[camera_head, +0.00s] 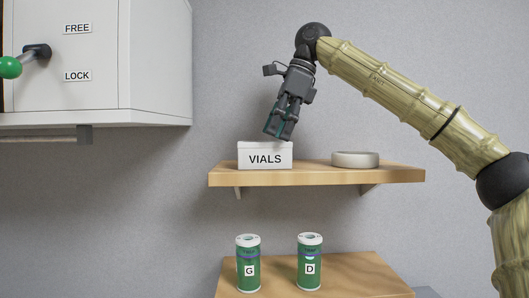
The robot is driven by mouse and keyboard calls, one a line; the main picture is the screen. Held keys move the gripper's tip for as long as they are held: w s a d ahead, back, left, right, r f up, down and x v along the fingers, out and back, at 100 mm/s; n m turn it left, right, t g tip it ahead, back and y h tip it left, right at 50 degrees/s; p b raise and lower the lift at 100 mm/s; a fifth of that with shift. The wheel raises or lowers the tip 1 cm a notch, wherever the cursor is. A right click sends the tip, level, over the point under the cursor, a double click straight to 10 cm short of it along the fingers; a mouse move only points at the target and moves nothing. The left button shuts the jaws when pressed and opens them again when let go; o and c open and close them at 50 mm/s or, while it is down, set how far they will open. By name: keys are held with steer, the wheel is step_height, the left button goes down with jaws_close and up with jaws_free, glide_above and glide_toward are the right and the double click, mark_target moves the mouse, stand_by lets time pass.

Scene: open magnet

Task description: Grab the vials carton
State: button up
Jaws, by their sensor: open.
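The vials carton (265,156) is a white box with a black "VIALS" label on its front. It stands upright at the left part of the upper wooden shelf. My gripper (279,134) points down and is just above the carton's right half, near its top edge. The jaws are open and appear to hold nothing. I cannot tell whether the fingertips touch the carton or are behind or in front of it.
A round whitish dish (355,159) sits right of the carton on the upper shelf (314,177). Below, a lower wooden surface (345,284) bears green cans labelled G (248,262) and D (310,262). A white cabinet (130,60) with a green-knobbed lever (12,67) is upper left.

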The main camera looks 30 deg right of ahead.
mark_target(262, 153)
steer(key=w, duration=0.1)
steer(key=w+a+f, duration=0.1)
steer(key=w+f+p, duration=0.1)
steer(key=shift+a+f, duration=0.1)
steer(key=shift+a, duration=0.15)
steer(key=shift+s+a+f+p, duration=0.3)
steer(key=shift+s+f+p, duration=0.1)
steer(key=shift+s+f, duration=0.1)
steer(key=shift+s+a+f+p, duration=0.3)
steer(key=shift+s+f+p, duration=0.1)
steer(key=shift+s, duration=0.1)
steer(key=shift+d+f, duration=0.1)
steer(key=shift+f, duration=0.25)
steer(key=shift+w+d+f, duration=0.1)
steer(key=shift+w+f, duration=0.15)
steer(key=shift+w, duration=0.1)
steer(key=shift+w+f, duration=0.15)
steer(key=shift+w, duration=0.25)
steer(key=shift+s+a+r, duration=0.25)
steer(key=shift+s+a, duration=0.1)
steer(key=shift+s, duration=0.05)
steer(key=c, duration=0.9)
steer(key=shift+d+f, duration=0.1)
steer(key=c, duration=0.3)
